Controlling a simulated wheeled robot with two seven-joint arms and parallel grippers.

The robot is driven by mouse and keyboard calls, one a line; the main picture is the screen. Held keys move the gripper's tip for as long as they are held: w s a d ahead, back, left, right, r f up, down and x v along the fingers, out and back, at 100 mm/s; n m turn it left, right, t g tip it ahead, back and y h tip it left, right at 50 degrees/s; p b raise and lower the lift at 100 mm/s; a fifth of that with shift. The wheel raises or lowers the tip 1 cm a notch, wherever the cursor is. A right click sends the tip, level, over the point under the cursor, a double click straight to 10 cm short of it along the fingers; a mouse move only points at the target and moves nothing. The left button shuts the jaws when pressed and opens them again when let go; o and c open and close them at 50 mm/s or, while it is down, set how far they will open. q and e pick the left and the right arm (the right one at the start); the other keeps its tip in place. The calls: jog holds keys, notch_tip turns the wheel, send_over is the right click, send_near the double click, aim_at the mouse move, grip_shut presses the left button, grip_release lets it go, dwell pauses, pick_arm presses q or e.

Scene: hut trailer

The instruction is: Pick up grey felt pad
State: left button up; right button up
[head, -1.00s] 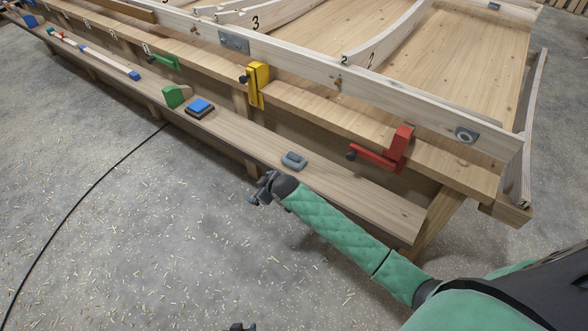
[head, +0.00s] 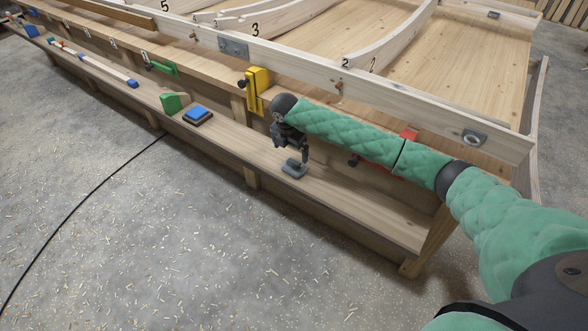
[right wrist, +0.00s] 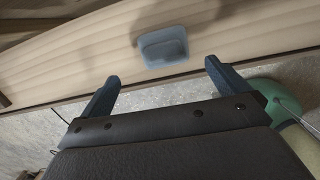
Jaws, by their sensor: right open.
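The grey felt pad (head: 293,169), a small rounded blue-grey block, lies on the low wooden shelf board (head: 350,200) along the bench side. It also shows in the right wrist view (right wrist: 163,46), with a raised rim and a recessed middle. My right gripper (head: 294,154) points down just over the pad in the head view. In the right wrist view its two fingers (right wrist: 161,72) are spread apart and empty, with the pad ahead of the gap between them, apparently not touched. My left gripper is out of view.
Left along the shelf are a blue-topped block (head: 197,115) and a green wedge (head: 174,102). A yellow clamp (head: 256,90) and a red clamp (head: 408,133), partly hidden by my arm, sit on the bench edge above. The shelf right of the pad is clear.

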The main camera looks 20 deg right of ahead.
aim_at(294, 161)
jog(key=shift+d, duration=0.25)
jog(key=shift+d+f, duration=0.1)
jog(key=shift+f, duration=0.2)
jog(key=shift+w+d+f, duration=0.1)
jog(key=shift+d+f, duration=0.05)
jog(key=shift+f, duration=1)
jog(key=shift+w+d+f, duration=0.1)
jog(key=shift+f, duration=1)
jog(key=shift+w+d+f, duration=0.1)
jog(key=shift+d+f, duration=0.05)
jog(key=shift+f, duration=1)
jog(key=shift+c, duration=0.2)
jog(key=c, duration=1)
